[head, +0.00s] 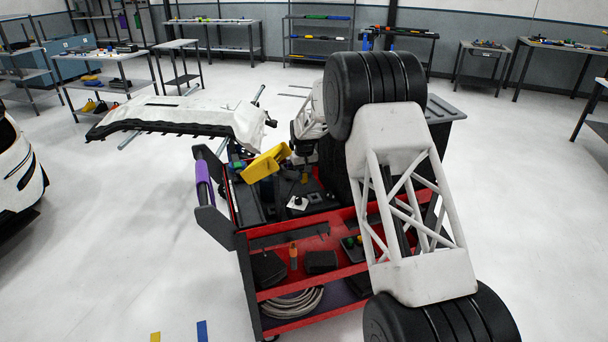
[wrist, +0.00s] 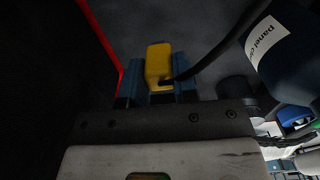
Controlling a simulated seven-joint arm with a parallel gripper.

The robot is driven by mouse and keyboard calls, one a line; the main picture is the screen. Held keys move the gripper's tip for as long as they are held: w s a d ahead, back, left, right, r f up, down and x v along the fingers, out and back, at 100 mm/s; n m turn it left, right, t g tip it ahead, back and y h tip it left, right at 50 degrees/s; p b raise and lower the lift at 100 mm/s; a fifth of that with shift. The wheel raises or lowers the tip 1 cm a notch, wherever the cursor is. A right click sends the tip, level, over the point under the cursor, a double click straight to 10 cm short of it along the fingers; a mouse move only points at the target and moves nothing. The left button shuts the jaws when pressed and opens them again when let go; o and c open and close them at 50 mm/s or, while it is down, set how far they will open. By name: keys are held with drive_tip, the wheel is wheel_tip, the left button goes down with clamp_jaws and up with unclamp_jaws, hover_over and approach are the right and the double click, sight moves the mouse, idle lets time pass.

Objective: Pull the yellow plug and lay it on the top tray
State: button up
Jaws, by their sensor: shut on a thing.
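In the wrist view a yellow plug (wrist: 158,62) sits between the two blue fingers of my gripper (wrist: 158,88), which are shut on it. A black cable runs from beside the plug toward the upper right. In the head view my gripper (head: 304,158) is over the red cart's top tray (head: 318,222), partly hidden behind my arm; I cannot clearly make out the plug there. The tray has a dark floor and a red rim. I cannot tell whether the plug touches the surface below.
A larger yellow item (head: 265,162) lies tilted at the cart's left side, near a purple roll (head: 203,182). A dark blue container with a white label (wrist: 262,42) stands close right of the gripper. A white bumper (head: 190,115) rests behind the cart. Lower shelves hold tools and coiled hose (head: 292,302).

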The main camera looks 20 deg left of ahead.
drive_tip(key=shift+f, duration=0.55)
idle(0.6)
drive_tip(key=o, duration=1)
drive_tip(key=shift+c, duration=0.2)
drive_tip(key=shift+r, duration=3.9)
